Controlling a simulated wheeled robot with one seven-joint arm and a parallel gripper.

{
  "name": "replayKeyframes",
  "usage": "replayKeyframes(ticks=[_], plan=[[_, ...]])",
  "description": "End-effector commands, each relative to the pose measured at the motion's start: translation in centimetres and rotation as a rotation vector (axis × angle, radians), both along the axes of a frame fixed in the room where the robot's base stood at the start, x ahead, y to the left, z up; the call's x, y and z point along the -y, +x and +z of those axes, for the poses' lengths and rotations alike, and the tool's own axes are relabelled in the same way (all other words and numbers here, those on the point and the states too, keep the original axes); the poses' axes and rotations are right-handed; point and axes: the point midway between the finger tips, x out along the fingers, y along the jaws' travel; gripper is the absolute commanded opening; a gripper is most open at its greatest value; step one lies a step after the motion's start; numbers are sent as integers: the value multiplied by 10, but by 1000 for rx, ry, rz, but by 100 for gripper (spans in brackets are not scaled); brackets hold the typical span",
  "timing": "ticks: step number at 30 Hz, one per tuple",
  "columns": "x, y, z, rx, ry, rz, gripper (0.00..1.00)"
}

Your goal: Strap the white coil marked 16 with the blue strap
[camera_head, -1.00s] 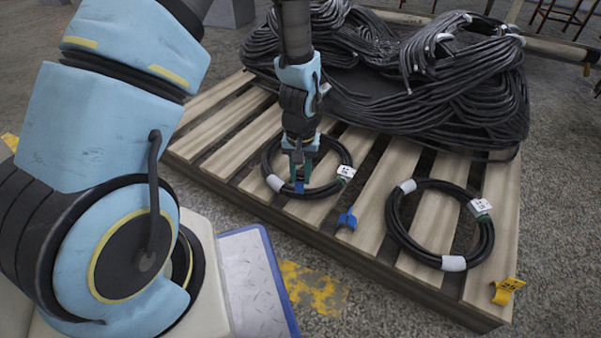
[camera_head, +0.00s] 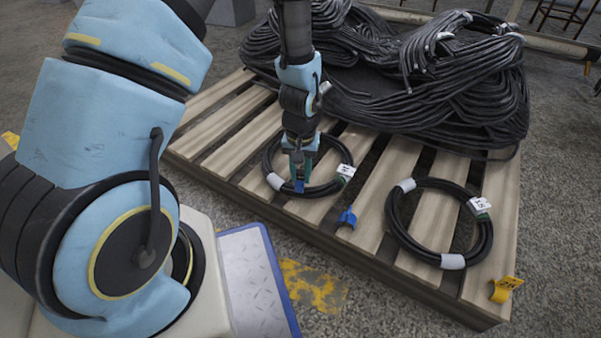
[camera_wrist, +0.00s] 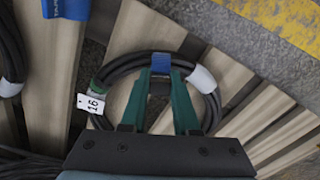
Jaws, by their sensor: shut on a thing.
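The coil marked 16 (camera_wrist: 109,77) is a black hose loop with white bands and a white tag reading 16 (camera_wrist: 91,103). It lies on the pallet and also shows in the head view (camera_head: 338,151). A blue strap (camera_wrist: 161,62) sits on its near rim, and its blue also shows in the head view (camera_head: 299,187). My gripper (camera_wrist: 162,75), with green fingers, is shut on this blue strap at the rim; its tips also show in the head view (camera_head: 300,178). The fingers partly hide the strap, so I cannot tell whether it closes fully around the hose.
A second blue strap (camera_head: 347,218) lies on the slats to the right. Another black coil (camera_head: 393,221) with white bands lies farther right. A yellow tag (camera_head: 503,289) is at the pallet corner. A large hose heap (camera_head: 440,90) fills the pallet's back.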

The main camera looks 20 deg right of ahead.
Motion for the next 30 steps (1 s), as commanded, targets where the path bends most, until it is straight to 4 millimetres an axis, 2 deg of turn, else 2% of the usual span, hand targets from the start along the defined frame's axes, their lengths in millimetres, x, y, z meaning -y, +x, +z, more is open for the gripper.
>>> replayKeyframes(ticks=[10, 30], plan=[[0, 0, -2, 0, 0, 0, 0], [0, 0, -21, 1, 0, 0, 0]])
